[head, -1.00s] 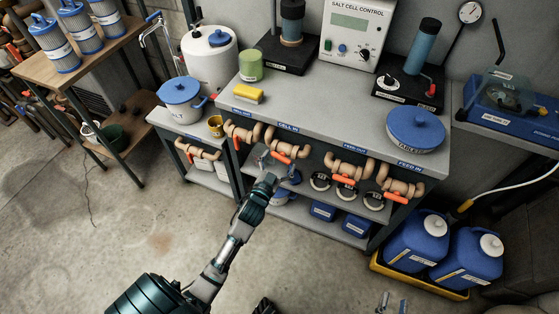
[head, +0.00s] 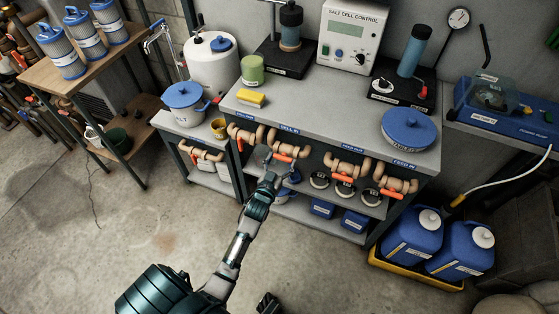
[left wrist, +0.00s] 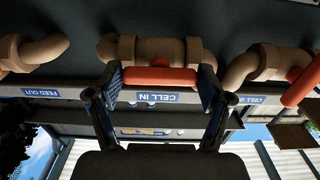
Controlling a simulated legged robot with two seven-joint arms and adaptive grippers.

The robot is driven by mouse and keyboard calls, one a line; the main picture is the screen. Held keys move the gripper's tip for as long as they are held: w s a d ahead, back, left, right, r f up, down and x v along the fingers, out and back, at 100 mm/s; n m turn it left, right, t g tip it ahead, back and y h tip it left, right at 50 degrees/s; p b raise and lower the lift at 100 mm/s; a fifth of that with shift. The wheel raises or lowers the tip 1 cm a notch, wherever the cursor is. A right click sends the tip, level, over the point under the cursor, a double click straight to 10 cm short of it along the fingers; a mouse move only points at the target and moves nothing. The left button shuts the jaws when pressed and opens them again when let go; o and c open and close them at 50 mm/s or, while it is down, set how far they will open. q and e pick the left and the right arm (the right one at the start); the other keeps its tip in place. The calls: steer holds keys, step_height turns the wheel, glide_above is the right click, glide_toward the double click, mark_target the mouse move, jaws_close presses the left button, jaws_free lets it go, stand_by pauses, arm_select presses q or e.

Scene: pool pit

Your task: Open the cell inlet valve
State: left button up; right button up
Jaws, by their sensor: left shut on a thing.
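The cell inlet valve (head: 290,142) is a tan pipe fitting with an orange handle (head: 284,157), under the bench edge below the CELL IN label (head: 289,128). In the left wrist view the orange handle (left wrist: 160,76) lies across the picture, roughly along its tan pipe (left wrist: 155,50). The CELL IN label (left wrist: 157,97) reads upside down there. My left gripper (left wrist: 162,80) has one finger at each end of the handle and is shut on it. In the head view my left gripper (head: 270,162) partly hides the valve's left side.
Similar valves sit either side: a cell-out valve (head: 245,137) left, a feed-out valve (head: 346,166) and a feed-in valve (head: 396,184) right. Black ring-shaped items (head: 345,187) sit on the shelf below. Blue jugs (head: 413,236) stand in a yellow tray. The floor at left is clear.

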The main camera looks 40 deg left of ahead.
arm_select(q)
steer(key=o, duration=1.1)
steer(key=v, duration=1.2)
steer(key=shift+d, duration=0.1)
